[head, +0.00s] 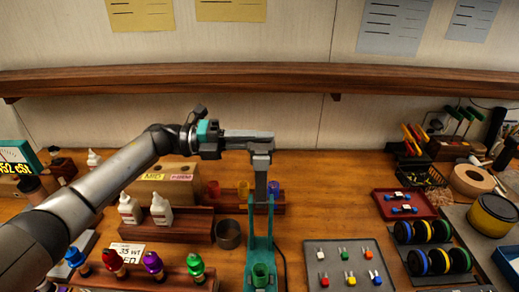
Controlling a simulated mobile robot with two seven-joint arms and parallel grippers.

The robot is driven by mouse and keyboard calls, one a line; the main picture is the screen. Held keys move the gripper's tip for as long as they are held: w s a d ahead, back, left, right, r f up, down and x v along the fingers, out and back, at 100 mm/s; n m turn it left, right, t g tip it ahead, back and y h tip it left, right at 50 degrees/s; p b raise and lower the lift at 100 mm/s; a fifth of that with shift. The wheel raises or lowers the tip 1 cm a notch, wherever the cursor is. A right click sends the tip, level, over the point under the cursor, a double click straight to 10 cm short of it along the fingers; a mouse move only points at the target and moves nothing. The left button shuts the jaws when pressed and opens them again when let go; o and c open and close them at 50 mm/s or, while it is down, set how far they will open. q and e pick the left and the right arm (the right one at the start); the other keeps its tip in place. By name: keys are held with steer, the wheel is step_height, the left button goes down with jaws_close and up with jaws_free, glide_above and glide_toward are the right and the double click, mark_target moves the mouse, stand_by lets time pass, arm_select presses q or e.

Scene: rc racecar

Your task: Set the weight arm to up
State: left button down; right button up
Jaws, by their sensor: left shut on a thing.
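The teal stand (250,255) stands at the front middle of the bench, with a green cup (260,274) at its base. A grey upright piece, seemingly the weight arm (261,188), rises from between the stand's posts. Its top meets my left gripper (262,143), which reaches in level from the left. My left gripper is shut on the top of this weight arm; the fingertips partly hide the contact. The weight arm looks about vertical. My right gripper is not in view.
Dropper bottles (161,209) and a metal cup (228,234) stand left of the stand. Several colored bottles (195,267) line the front left. A grey tray (348,270) of small parts lies right, near a red tray (405,212) and wheels. A wooden shelf (300,80) spans the wall above.

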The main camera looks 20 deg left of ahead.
arm_select(q)
steer(key=shift+w+a+f+n+b, duration=0.15)
steer(key=shift+w+f+n+b, duration=0.15)
steer(key=shift+w+n, duration=0.25)
steer(key=shift+w+a+f+n+b, duration=0.15)
steer(key=shift+w+f+n, duration=0.25)
steer(key=shift+n, duration=0.15)
steer(key=c, duration=0.9)
jaws_free()
steer(key=shift+w, duration=0.1)
steer(key=b+v, duration=0.3)
steer(key=v, duration=1.2)
steer(key=shift+a, duration=0.15)
